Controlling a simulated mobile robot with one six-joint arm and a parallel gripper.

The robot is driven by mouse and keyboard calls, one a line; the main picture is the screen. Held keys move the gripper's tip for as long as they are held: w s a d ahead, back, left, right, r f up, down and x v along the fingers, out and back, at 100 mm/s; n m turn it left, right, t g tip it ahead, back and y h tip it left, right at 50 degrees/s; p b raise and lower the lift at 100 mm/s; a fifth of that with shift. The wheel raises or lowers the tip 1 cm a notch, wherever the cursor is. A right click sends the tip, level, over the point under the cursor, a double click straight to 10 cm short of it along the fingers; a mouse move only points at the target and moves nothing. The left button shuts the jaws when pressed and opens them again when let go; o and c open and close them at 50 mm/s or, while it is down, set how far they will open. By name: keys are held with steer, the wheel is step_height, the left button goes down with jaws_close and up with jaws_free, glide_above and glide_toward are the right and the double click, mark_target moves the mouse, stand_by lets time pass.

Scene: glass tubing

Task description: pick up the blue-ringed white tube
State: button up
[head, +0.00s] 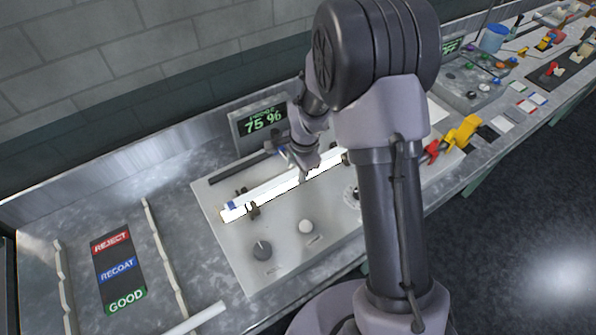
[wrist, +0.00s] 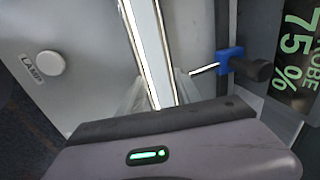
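A long, bright white tube (head: 275,190) lies across dark supports on the pale panel. A blue ring (head: 232,206) shows near its left end in the head view. My gripper (head: 304,172) is down at the tube, right of its middle, partly hidden by my arm. In the wrist view the tube (wrist: 150,45) runs from the top edge down between the pale, blurred fingers of my gripper (wrist: 154,95). The fingers lie on both sides of the tube. I cannot tell whether they touch it.
A display reading 75 % (head: 262,122) stands behind the tube. A probe with a blue collar (wrist: 229,61) is close right of my gripper in the wrist view. A REJECT/RECOAT/GOOD board (head: 118,270) lies left.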

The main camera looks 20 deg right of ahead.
jaws_close()
